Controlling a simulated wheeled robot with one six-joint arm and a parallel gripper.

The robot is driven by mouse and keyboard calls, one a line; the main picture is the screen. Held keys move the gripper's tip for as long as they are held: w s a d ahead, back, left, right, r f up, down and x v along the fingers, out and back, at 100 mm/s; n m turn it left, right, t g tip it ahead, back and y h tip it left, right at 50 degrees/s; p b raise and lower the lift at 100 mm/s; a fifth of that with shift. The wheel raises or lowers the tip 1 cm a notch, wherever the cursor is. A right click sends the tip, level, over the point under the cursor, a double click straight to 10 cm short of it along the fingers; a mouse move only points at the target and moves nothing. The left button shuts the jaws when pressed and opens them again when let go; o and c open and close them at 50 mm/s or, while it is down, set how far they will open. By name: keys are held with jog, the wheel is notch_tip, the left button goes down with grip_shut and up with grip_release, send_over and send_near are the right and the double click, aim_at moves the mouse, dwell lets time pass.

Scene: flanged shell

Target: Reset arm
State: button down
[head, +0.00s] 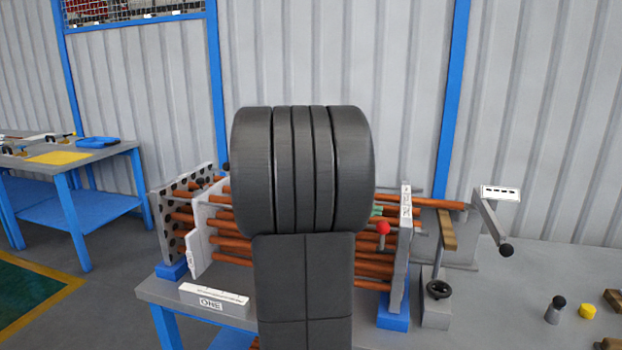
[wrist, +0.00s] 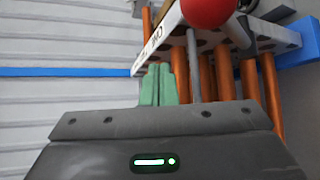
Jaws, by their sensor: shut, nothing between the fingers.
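My gripper (wrist: 159,84) shows in the wrist view as two green fingers side by side, touching, with nothing between them. Its grey body with a lit green bar fills the bottom of that view. In the head view my dark arm stands upright in the middle and hides most of the gripper; a small green part (head: 377,211) shows at its right edge. The fingers are close to a red ball knob (head: 383,228) on a grey rod; the knob also shows in the wrist view (wrist: 207,10), to the right of the fingers.
Copper-coloured tubes (head: 213,259) run between a perforated plate (head: 172,220) and a white right-hand plate (head: 405,215) on a grey bench. A crank handle (head: 490,220) sticks out at right. A yellow cap (head: 588,311) and a small cylinder (head: 555,312) stand on the right bench.

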jog(key=shift+w+d+n+g+y+p, duration=0.1)
jog(key=shift+w+n+g+y+p, duration=0.2)
jog(key=shift+p, duration=1.35)
jog(key=shift+w+p, duration=0.1)
jog(key=shift+p, duration=0.25)
jog(key=shift+w+d+f+p, duration=0.1)
jog(key=shift+w+f+p, duration=0.1)
jog(key=shift+p, duration=0.5)
jog(key=shift+f, duration=0.15)
jog(key=shift+s+f+b, duration=0.1)
jog(key=shift+s+b, duration=0.15)
jog(key=shift+b, duration=1.25)
